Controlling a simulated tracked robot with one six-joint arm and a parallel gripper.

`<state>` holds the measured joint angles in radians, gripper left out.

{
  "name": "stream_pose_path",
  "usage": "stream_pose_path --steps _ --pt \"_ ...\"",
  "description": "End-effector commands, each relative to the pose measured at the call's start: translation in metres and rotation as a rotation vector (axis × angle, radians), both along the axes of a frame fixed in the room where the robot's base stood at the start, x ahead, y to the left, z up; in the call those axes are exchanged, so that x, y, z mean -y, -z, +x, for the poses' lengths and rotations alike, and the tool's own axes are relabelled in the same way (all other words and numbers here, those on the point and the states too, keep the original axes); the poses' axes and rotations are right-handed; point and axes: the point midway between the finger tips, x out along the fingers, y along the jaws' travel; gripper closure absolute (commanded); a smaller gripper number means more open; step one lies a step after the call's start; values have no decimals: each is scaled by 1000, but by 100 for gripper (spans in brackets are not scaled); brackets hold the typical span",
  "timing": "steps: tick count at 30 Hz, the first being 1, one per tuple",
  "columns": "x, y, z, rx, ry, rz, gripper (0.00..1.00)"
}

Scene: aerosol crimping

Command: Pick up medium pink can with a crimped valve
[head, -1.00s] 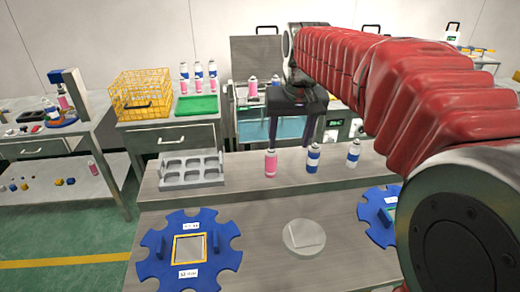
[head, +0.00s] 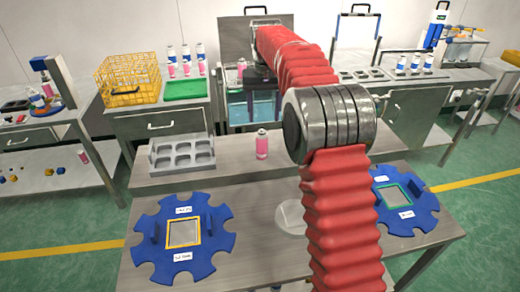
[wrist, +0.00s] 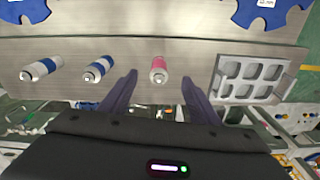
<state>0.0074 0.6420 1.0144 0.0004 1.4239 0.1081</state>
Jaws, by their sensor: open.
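A pink can (head: 262,145) with a pale top stands upright on the raised back shelf of the near bench in the head view. The wrist view shows this can (wrist: 158,68) between my two dark fingers, nearer their tips. My gripper (wrist: 158,80) is open and empty, with a gap on each side of the can. I cannot tell whether its valve is crimped. Two blue-and-white cans (wrist: 97,70) (wrist: 40,69) stand to its left in the wrist view; my arm hides them in the head view.
A grey rack (head: 181,155) with empty pockets stands left of the pink can. Blue notched discs (head: 180,205) (head: 400,200) and a pale round plate (head: 291,215) lie on the bench. A yellow basket (head: 127,78) and more cans stand on the back tables.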

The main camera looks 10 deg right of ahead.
Motion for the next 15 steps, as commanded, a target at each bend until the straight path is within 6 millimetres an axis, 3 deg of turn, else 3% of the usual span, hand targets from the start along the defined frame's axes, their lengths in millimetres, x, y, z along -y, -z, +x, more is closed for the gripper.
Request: stream_pose_path --steps 7,15 --pt "0 41 29 -45 11 0 44" --pt "-1 55 38 -62 16 0 44"
